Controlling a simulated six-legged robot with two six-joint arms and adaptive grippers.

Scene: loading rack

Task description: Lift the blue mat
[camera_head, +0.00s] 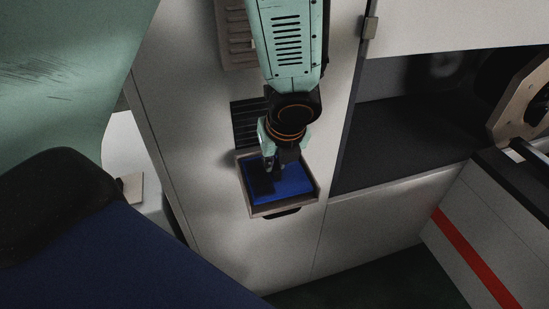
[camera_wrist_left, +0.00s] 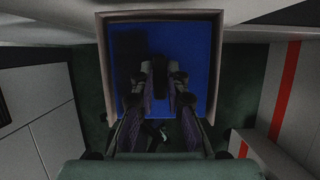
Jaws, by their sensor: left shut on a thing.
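The blue mat (camera_head: 290,186) lies in a small shallow tray (camera_head: 286,210) that juts from a pale cabinet front. My left gripper (camera_head: 277,167) comes down from above onto the mat, its fingers over the middle of it. In the left wrist view the mat (camera_wrist_left: 193,45) fills the tray frame (camera_wrist_left: 217,62), and the two fingers (camera_wrist_left: 160,95) reach across its near part. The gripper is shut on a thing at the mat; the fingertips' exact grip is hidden. My right gripper is not in view.
A dark open bay (camera_head: 410,110) is to the right of the tray. A white panel with a red stripe (camera_head: 470,253) stands at lower right. A tan bracket (camera_head: 522,100) is at far right. A dark vent (camera_head: 247,122) sits just behind the tray.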

